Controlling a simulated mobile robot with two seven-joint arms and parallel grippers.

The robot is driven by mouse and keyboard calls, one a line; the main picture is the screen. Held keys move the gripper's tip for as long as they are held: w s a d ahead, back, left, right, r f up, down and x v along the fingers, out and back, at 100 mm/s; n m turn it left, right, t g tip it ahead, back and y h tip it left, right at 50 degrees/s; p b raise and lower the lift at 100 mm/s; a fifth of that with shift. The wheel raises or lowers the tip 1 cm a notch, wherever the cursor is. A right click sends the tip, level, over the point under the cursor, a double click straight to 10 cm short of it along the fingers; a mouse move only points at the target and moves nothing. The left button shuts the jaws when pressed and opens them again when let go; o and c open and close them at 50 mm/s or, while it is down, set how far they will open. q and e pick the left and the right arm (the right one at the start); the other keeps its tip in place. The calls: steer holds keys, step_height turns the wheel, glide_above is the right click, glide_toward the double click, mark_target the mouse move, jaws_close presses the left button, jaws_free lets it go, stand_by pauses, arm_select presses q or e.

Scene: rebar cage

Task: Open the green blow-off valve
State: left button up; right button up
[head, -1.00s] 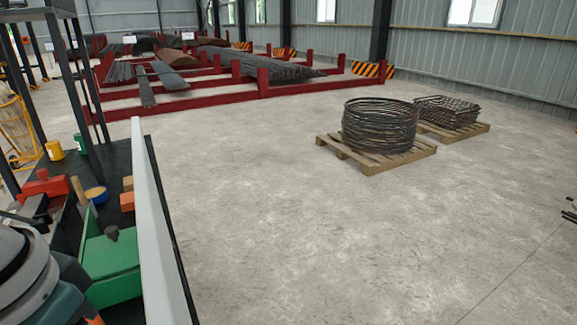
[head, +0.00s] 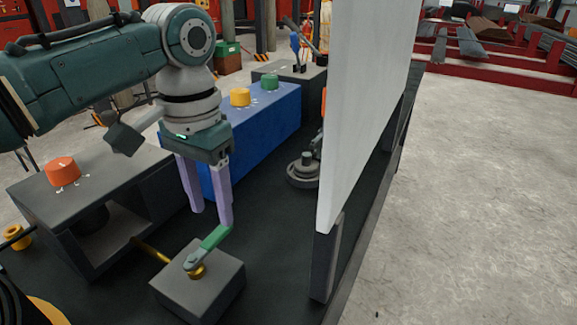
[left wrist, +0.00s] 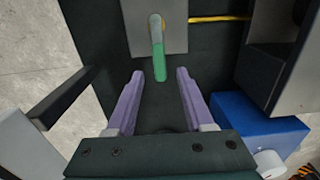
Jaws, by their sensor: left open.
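The green blow-off valve handle (head: 209,246) is a lever on a brass fitting on top of a grey block (head: 190,290), with a yellow pipe leading to it. In the left wrist view the green handle (left wrist: 158,62) points toward my gripper from the grey block (left wrist: 175,40). My left gripper (head: 211,218) has two lilac fingers pointing down, close to the handle's free end in the head view. In the left wrist view my left gripper (left wrist: 161,76) is open, with nothing between its fingers and the handle's end near the fingertips. My right gripper is not in view.
A tall white panel (head: 370,90) stands right of the valve. A grey box with an orange knob (head: 62,170) is at left. A blue box (head: 260,118) with yellow and green knobs stands behind. A round grey tool (head: 304,170) lies near the panel. Dark bench top surrounds the block.

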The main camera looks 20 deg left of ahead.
mark_target(217, 234)
arm_select(q)
step_height(217, 234, down, 4)
steer(key=shift+f+b, duration=0.1)
steer(key=shift+b, duration=0.25)
jaws_close()
stand_by(1.3)
